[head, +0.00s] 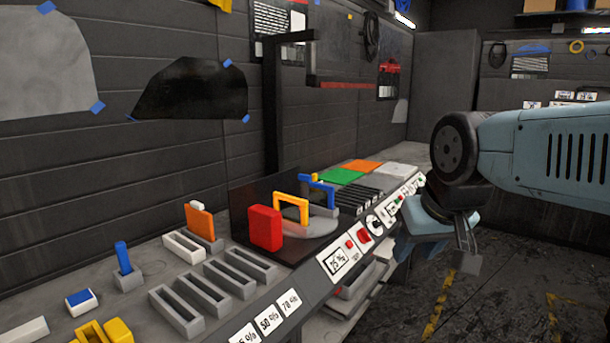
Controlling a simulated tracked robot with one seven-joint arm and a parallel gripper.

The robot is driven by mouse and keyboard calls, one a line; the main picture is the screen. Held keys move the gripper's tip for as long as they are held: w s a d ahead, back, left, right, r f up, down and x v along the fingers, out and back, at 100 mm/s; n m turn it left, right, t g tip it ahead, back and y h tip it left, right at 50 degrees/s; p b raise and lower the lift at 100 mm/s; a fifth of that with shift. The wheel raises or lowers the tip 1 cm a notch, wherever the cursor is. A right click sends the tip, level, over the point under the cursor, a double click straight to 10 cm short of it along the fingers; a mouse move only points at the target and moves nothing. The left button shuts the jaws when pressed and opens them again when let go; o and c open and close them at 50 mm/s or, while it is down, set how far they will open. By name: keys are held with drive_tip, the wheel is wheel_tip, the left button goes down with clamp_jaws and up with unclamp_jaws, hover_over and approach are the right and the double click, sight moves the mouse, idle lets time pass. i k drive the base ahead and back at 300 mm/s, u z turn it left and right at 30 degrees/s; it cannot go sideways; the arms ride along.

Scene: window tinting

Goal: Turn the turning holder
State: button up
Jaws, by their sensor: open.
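What looks like the turning holder is a round grey plate (304,230) set in a dark square recess of the workbench. A yellow arch-shaped frame (291,206) stands on it, and a blue bracket (322,190) stands at its far right edge. A red block (265,228) stands at its left front side and hides part of it. My gripper (467,252) hangs to the right of the bench's front panel, apart from the holder. Its fingers are small here and it holds nothing that I can see.
The sloped front panel carries a dial (373,222), a red knob (364,235) and percentage labels. Grey slotted racks (205,285) and an orange tool (199,220) stand to the left. A dark post with a horizontal arm (272,110) rises behind the holder. Open floor lies right of the bench.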

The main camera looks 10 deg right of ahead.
sight(322, 221)
drive_tip(key=z, duration=0.25)
drive_tip(key=i, duration=1.2)
drive_tip(key=u, duration=0.65)
